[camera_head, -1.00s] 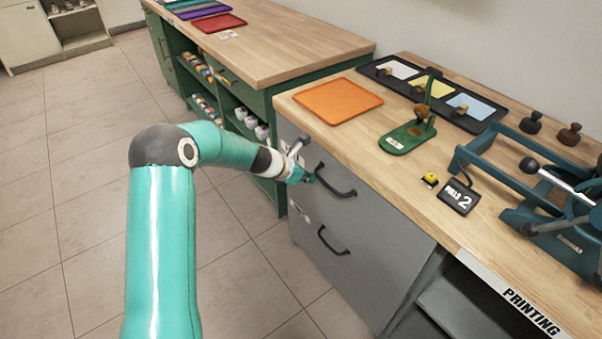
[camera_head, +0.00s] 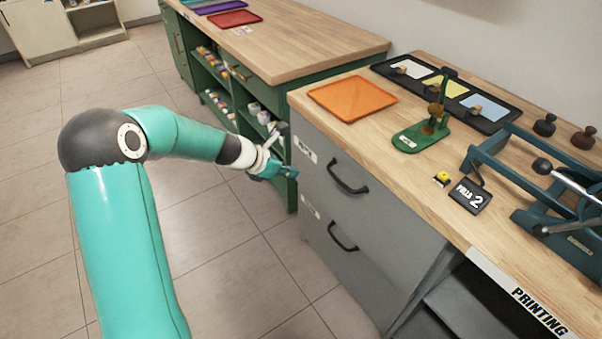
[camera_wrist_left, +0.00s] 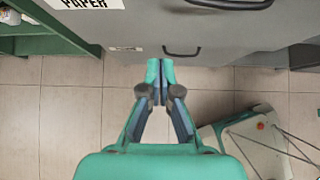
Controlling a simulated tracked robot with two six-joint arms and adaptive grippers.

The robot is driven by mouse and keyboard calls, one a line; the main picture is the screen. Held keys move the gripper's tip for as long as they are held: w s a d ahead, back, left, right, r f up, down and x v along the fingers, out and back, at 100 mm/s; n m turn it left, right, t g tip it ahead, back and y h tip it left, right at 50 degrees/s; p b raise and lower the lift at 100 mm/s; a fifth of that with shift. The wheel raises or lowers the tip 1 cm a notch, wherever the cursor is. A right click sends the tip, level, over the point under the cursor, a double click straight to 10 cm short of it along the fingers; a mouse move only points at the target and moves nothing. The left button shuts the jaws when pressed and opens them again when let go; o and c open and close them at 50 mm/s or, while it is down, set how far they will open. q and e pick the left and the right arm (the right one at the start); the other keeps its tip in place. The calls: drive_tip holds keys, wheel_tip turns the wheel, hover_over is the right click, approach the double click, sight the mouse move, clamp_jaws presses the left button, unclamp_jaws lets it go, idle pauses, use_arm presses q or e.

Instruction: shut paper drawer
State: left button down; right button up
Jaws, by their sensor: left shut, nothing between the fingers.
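The paper drawer (camera_head: 335,185) is the upper grey drawer of the printing bench, with a black bar handle (camera_head: 347,177) and a small label (camera_head: 305,149). Its front looks level with the lower drawer (camera_head: 330,235), with no clear gap. In the left wrist view the label (camera_wrist_left: 82,3) reads PAPER, and part of the upper handle (camera_wrist_left: 230,3) shows at the top edge. My left gripper (camera_head: 295,173) is shut and empty, in front of the left end of the drawer front and apart from it. Its closed fingertips (camera_wrist_left: 160,68) point toward the grey fronts. My right gripper is out of view.
A green cabinet (camera_head: 285,85) with open shelves of jars stands left of the grey drawers. The bench top holds an orange tray (camera_head: 352,98), a green stand (camera_head: 422,136) and a blue press (camera_head: 560,215). Tiled floor (camera_head: 240,240) in front is clear.

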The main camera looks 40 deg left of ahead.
use_arm(q)
drive_tip(key=s+a+f+m+y+b, duration=0.1)
drive_tip(key=s+a+f+y+b, duration=0.15)
drive_tip(key=a+y, duration=0.3)
drive_tip(key=s+a+f+m+y+b, duration=0.1)
drive_tip(key=a+y+b, duration=0.2)
drive_tip(key=a+y, duration=0.25)
drive_tip(key=w+d+f+m+t+b, duration=0.1)
drive_tip(key=d+f+m+t+b, duration=0.2)
drive_tip(key=d+b, duration=0.65)
drive_tip(key=d+f+m+t+b, duration=0.2)
drive_tip(key=d+m+t+b, duration=0.25)
drive_tip(key=d+b, duration=0.45)
drive_tip(key=b, duration=0.2)
approach(324, 167)
drive_tip(key=w+a, duration=0.2)
drive_tip(key=a, duration=0.2)
drive_tip(key=shift+w+d+n+t, duration=0.15)
drive_tip(key=shift+w+d, duration=0.1)
drive_tip(key=shift+w, duration=0.25)
drive_tip(key=shift+w+d+n+t, duration=0.1)
drive_tip(key=shift+w+d, duration=0.15)
drive_tip(key=shift+w, duration=0.3)
drive_tip(key=shift+w+d, duration=0.25)
drive_tip(key=shift+w, duration=0.45)
